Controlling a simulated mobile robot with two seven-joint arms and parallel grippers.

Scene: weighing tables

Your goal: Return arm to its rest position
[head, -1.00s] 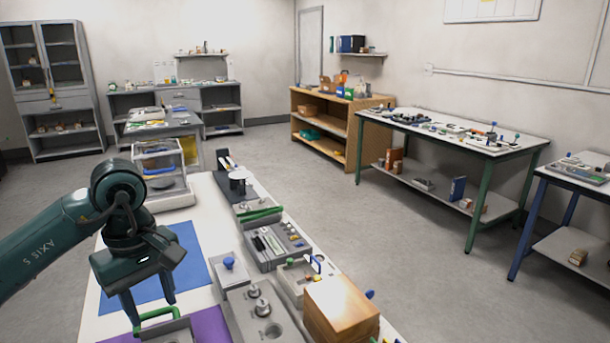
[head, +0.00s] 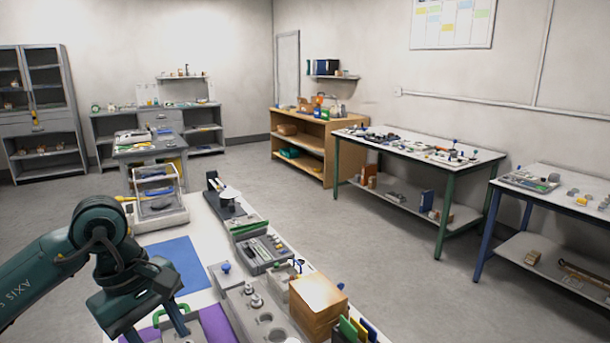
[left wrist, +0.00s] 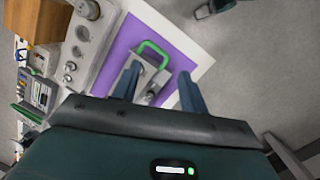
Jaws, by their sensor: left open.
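My left gripper (head: 155,328) is open and empty at the lower left of the head view, its fingers pointing down over the near end of the white table. In the left wrist view its two fingers (left wrist: 158,88) stand apart. Beyond them is a grey object with a green handle (left wrist: 154,50) on a purple mat (left wrist: 185,48). The handle (head: 172,313) also shows behind the fingers in the head view; the gap between them cannot be judged. My right arm is not in view.
The white table also holds a blue mat (head: 175,262), a block with metal weights (head: 262,308), a wooden box (head: 317,305), a balance (head: 228,200) and a clear case (head: 157,200). Other benches (head: 420,150) stand right and behind. Open floor (head: 375,255) lies right of the table.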

